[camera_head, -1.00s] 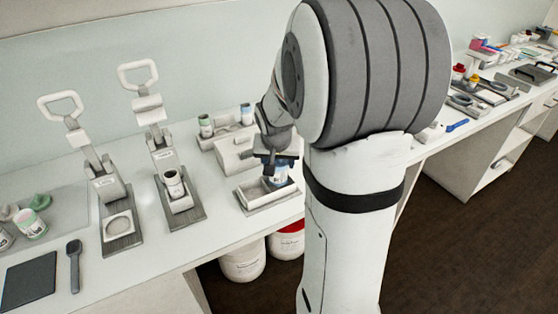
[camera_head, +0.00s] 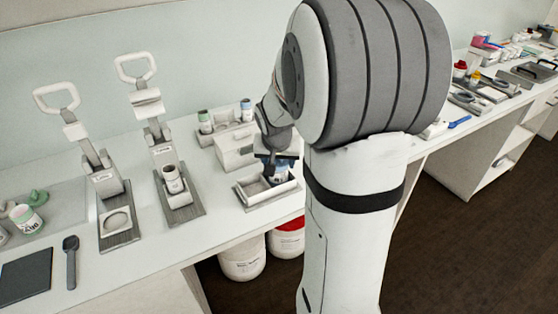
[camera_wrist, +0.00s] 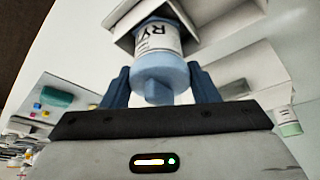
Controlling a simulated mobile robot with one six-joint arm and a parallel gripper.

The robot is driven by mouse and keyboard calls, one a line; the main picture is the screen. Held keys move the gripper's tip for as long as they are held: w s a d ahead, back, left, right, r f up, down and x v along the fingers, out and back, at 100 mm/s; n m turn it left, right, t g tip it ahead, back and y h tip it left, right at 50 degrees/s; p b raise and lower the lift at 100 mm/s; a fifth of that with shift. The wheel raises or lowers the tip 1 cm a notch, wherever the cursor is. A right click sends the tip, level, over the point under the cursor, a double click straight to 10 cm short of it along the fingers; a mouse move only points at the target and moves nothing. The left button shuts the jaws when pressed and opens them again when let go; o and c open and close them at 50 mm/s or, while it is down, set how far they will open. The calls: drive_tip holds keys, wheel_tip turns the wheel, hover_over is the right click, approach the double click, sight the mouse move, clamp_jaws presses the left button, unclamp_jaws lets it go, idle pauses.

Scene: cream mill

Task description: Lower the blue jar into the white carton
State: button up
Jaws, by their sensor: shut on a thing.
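The blue jar (camera_wrist: 160,72) has a pale blue lid and a white label with dark letters. My gripper (camera_wrist: 160,88) is shut on its lid end in the wrist view. The head view shows my gripper (camera_head: 277,163) from behind, with the jar (camera_head: 280,174) hanging below it. The white carton (camera_head: 262,198) is an open, shallow box on the bench under the jar. Its open walls also show in the wrist view (camera_wrist: 125,18), beyond the jar. The jar's lower end is at or inside the carton opening; whether it touches the floor is hidden.
A white block-shaped box (camera_head: 236,151) stands just behind the carton. A rack with small jars (camera_head: 246,112) is behind that. My arm hides the bench to the right.

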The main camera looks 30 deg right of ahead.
drive_tip(key=shift+f+b, duration=0.25)
drive_tip(key=shift+b, duration=0.05)
drive_tip(key=shift+f+b, duration=0.3)
drive_tip(key=shift+b, duration=0.05)
drive_tip(key=shift+f+b, duration=0.25)
drive_tip(key=shift+b, duration=0.15)
idle(0.4)
idle(0.4)
drive_tip(key=o, duration=0.8)
drive_tip(key=shift+r, duration=0.1)
drive_tip(key=shift+r+p, duration=2.05)
drive_tip(key=shift+r, duration=0.9)
